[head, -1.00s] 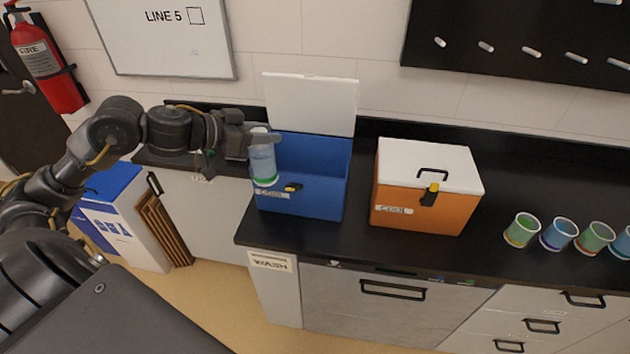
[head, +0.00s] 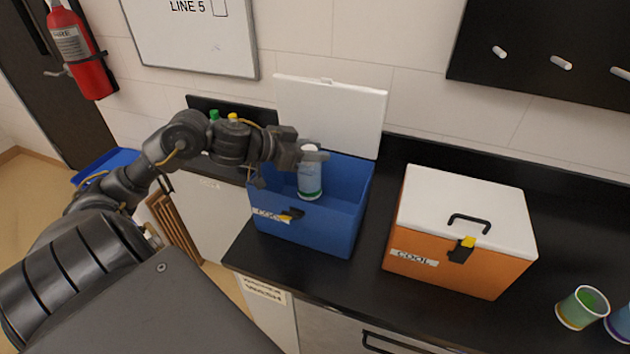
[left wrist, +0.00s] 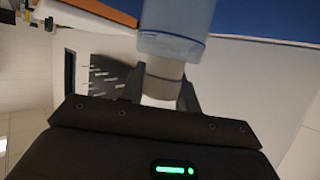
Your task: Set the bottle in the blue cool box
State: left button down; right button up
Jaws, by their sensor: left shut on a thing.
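The bottle (head: 310,178) is clear and pale with a white top and a green band near its base. My left gripper (head: 314,156) is shut on its upper part and holds it upright, within the opening of the blue cool box (head: 306,229). The box's white lid (head: 331,112) stands open at the back. I cannot tell whether the bottle's base touches the box floor. In the left wrist view the bottle (left wrist: 178,22) sits between the fingers, with blue box wall (left wrist: 270,20) beside it. My right gripper is not in view.
An orange cool box (head: 445,262) with a shut white lid (head: 470,208) stands to the right on the black counter. Colored cups (head: 582,307) stand further right. A whiteboard (head: 190,35) hangs on the wall behind.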

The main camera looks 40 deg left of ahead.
aim_at(313, 177)
pick_arm(q)
notch_tip(313, 177, down, 3)
jog(key=shift+r, duration=0.15)
jog(key=shift+f, duration=0.25)
notch_tip(313, 177, down, 3)
jog(key=shift+f, duration=0.4)
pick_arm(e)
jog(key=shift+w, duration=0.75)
pick_arm(q)
jog(key=shift+f, duration=0.6)
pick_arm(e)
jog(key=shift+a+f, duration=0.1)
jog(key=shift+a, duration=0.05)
pick_arm(q)
jog(key=c, duration=1)
grip_release()
